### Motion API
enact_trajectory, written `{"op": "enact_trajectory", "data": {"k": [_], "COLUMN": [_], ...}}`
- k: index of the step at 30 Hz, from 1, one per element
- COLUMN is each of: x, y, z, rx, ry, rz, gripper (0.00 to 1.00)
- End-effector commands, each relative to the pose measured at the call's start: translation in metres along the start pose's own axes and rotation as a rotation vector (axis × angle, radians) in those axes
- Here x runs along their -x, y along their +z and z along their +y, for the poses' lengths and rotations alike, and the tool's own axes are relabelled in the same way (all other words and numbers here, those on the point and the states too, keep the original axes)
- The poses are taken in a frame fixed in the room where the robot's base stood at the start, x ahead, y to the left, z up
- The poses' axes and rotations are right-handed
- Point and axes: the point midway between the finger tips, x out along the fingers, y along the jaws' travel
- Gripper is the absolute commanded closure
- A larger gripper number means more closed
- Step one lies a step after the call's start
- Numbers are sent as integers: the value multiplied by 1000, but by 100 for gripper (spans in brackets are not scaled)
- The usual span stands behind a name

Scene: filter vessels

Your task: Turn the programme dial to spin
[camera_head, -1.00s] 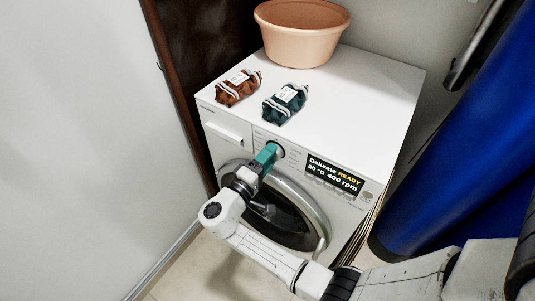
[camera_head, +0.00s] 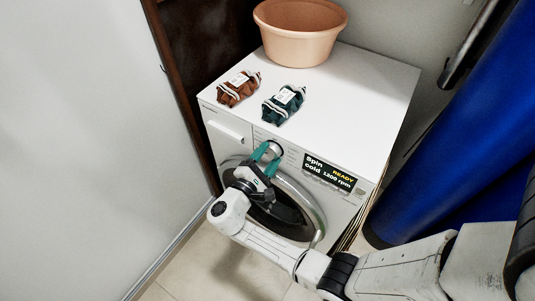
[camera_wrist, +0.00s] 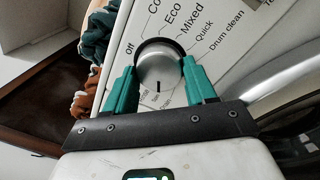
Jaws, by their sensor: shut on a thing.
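The programme dial (camera_wrist: 160,65) is a round silver knob on the front panel of the white washing machine (camera_head: 345,85). Its dark pointer mark faces the bottom of the wrist view, towards small labels partly hidden by my gripper. My gripper (camera_head: 266,153) is shut on the dial, one teal finger on each side; both fingers also show in the wrist view (camera_wrist: 161,75). The display (camera_head: 330,172) reads "Spin", "READY", "cold" and "1200 rpm". Labels around the dial include "off", "Eco", "Mixed", "Quick" and "Drum clean".
The round door (camera_head: 307,205) is below the dial. A blue cylinder (camera_head: 450,130) stands at right.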

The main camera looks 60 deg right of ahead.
Motion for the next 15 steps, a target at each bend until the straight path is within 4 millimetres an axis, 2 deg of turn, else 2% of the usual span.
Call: {"op": "enact_trajectory", "data": {"k": [15], "x": [1], "y": [-2], "z": [0], "rx": [49], "ry": [3], "rz": [10], "gripper": [75]}}
